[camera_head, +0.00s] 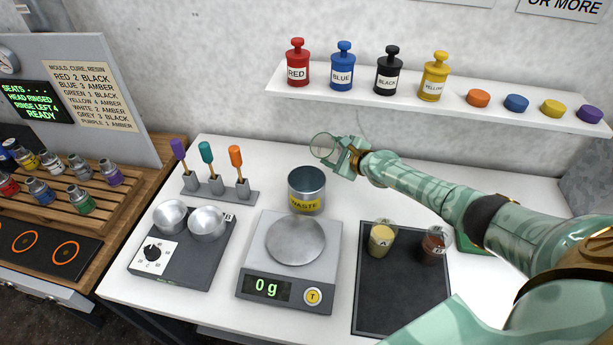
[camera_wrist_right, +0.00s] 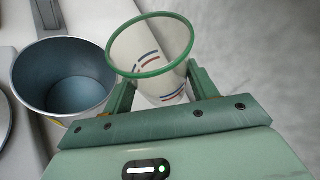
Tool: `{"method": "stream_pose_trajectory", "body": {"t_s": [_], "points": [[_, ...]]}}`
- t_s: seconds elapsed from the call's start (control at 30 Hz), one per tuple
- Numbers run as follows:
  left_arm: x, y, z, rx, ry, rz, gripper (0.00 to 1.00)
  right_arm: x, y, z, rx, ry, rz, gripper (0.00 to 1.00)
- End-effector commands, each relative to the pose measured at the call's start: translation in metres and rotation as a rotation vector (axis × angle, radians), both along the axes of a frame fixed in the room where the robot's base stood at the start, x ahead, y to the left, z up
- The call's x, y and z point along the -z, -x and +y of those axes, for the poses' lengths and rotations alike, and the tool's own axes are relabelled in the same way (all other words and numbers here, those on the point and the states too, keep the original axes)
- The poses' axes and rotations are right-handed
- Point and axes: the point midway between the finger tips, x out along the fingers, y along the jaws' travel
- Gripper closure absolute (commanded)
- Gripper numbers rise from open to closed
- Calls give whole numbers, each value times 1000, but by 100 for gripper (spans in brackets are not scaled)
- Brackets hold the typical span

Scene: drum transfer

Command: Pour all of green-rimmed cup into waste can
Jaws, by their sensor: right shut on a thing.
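The green-rimmed cup (camera_wrist_right: 152,52) is held between the fingers of my right gripper (camera_head: 346,157), which is shut on it. In the head view the clear cup (camera_head: 323,147) is in the air behind and slightly right of the waste can (camera_head: 306,203), apart from it. The cup looks tilted, but its exact angle is hard to tell. I see no contents in it. The waste can is upright and open; in the right wrist view the can (camera_wrist_right: 63,75) is left of the cup, its visible inside looking bare. My left gripper is not in view.
A scale (camera_head: 258,264) reading 0 g stands in front of the can. Cups A (camera_head: 382,238) and B (camera_head: 434,245) stand on a dark mat (camera_head: 400,300) at the right. A brush stand (camera_head: 217,191) is left of the can, and a shelf (camera_head: 440,105) with bottles is above, behind.

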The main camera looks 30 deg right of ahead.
Motion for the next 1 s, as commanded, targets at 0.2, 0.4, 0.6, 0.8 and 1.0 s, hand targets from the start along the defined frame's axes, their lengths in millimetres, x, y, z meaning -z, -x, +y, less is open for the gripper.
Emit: {"method": "stream_pose_trajectory", "body": {"t_s": [0.2,0.4,0.6,0.8,1.0], "points": [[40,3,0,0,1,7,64,31,-7,-16,1,-184,63,63],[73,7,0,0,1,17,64,59,-9,-23,-2,-285,99,63],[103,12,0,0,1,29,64,73,-13,-36,-2,-451,159,63],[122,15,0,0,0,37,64,77,-15,-43,-5,-588,209,63],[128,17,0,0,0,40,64,76,-16,-46,-6,-645,230,63]]}}
